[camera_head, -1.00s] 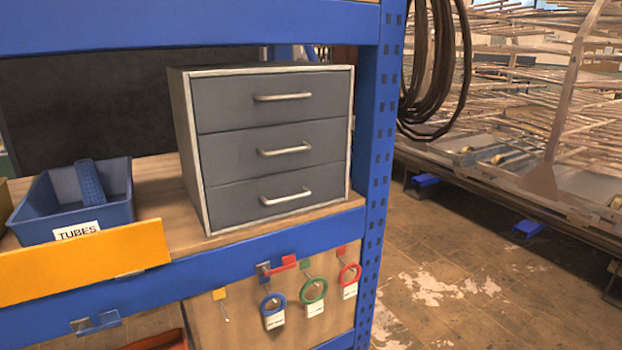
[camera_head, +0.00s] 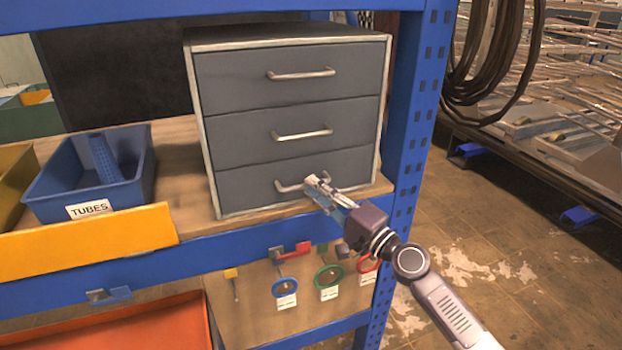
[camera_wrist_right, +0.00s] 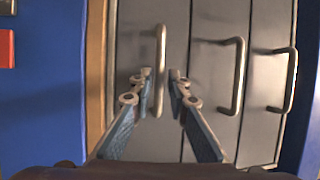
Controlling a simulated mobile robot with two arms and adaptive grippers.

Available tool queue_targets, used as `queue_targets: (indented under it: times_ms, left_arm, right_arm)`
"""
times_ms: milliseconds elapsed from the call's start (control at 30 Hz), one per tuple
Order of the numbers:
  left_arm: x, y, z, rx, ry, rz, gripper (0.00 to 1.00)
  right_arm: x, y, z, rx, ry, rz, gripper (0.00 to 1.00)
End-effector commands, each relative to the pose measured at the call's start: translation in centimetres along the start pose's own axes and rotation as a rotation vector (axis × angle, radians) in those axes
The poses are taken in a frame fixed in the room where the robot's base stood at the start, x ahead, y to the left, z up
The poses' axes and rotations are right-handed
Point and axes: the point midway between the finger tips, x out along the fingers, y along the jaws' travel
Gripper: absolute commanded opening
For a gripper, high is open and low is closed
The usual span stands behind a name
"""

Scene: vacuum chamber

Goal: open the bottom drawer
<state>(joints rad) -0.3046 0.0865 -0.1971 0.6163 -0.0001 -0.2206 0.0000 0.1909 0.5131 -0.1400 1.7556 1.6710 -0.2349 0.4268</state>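The grey cabinet (camera_head: 214,110) has three drawers, all shut. The bottom drawer (camera_head: 240,191) has a metal bar handle (camera_head: 287,188); its right part is hidden behind my right gripper (camera_head: 318,187) in the head view. In the right wrist view the bottom drawer's handle (camera_wrist_right: 160,60) is the leftmost bar. The right gripper's fingertips (camera_wrist_right: 161,80) are apart, one on each side of the handle's line, with a gap to the bar. I cannot tell how deep the fingers reach around it. My left gripper is not in view.
The cabinet stands on a wooden shelf (camera_head: 185,165) in a blue rack, close to a blue upright (camera_head: 410,130) on the right. A blue TUBES bin (camera_head: 50,200) stands at left.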

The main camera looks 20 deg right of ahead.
Motion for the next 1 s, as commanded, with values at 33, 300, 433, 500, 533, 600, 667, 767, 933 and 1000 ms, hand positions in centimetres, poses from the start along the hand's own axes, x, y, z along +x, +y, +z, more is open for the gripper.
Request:
queue_targets:
  times_ms: [33,300,433,500,533,600,667,767,933,1000]
  left_arm:
    - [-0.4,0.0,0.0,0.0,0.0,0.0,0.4]
    - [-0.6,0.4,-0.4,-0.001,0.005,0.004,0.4]
    - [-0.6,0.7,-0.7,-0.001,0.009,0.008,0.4]
    - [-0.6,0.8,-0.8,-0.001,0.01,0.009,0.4]
    - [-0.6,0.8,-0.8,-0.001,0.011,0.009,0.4]
    - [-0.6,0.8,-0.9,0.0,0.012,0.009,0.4]
    - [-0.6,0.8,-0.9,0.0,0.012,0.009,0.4]
    - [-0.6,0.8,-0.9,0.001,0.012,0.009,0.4]
    - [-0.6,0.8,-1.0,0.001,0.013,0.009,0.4]
    - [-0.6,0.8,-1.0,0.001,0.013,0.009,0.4]
  right_arm:
    - [0.8,-0.2,-0.1,0.002,0.001,-0.001,0.16]
    - [2.3,0.0,0.0,0.0,0.0,0.001,0.16]
    - [2.3,0.1,0.0,0.0,0.0,0.001,0.16]
    - [2.3,0.1,0.0,0.0,0.0,0.001,0.16]
    - [2.3,0.1,0.0,-0.001,0.0,0.001,0.12]
    - [2.3,0.1,0.0,-0.001,0.0,0.001,0.05]
    - [2.2,0.1,0.0,-0.001,0.0,0.001,0.0]
    - [2.2,0.1,0.0,-0.001,0.001,0.002,0.0]
    - [2.2,0.1,0.0,-0.001,0.001,0.002,0.0]
    - [2.2,0.1,0.0,-0.001,0.001,0.002,0.0]
